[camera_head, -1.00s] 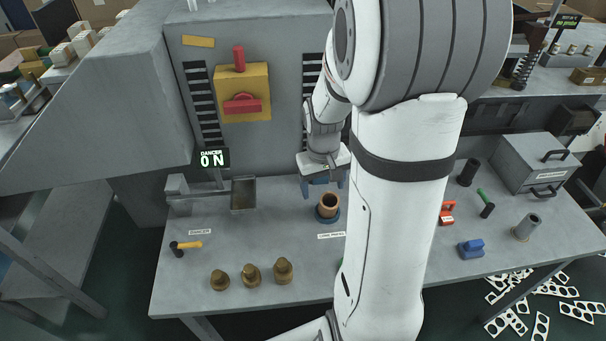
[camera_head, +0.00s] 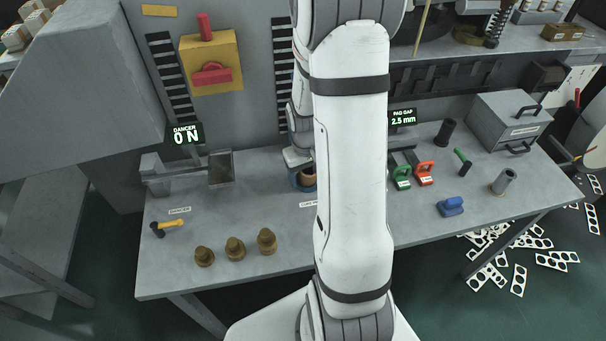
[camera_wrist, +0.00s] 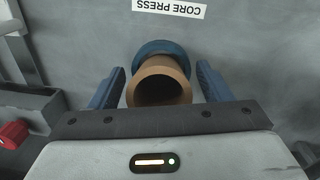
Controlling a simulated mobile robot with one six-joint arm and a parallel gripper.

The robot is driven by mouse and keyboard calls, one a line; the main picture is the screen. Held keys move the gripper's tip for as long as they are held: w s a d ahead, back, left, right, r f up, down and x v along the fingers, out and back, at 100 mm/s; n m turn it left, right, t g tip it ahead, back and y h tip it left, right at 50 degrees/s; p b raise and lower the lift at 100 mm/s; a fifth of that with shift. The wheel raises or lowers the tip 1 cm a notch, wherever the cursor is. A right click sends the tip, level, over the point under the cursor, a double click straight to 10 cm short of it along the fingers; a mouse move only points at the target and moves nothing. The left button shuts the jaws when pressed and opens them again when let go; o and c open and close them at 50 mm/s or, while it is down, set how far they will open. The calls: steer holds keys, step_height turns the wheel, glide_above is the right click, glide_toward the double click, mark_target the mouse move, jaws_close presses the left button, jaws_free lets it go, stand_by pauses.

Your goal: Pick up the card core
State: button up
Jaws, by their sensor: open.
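The card core (camera_wrist: 166,69) is a brown hollow tube standing in a round blue base on the bench, by the label CORE PRESS. In the wrist view my gripper (camera_wrist: 160,85) is open, with one blue finger on each side of the core and a gap to each. The core also shows in the head view (camera_head: 308,180), low in the blue base (camera_head: 303,188), partly hidden by my arm. My gripper's fingers are mostly hidden in the head view.
A metal tray (camera_head: 221,169) is left of the core.

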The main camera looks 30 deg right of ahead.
steer(key=shift+c, duration=0.3)
steer(key=c, duration=1.1)
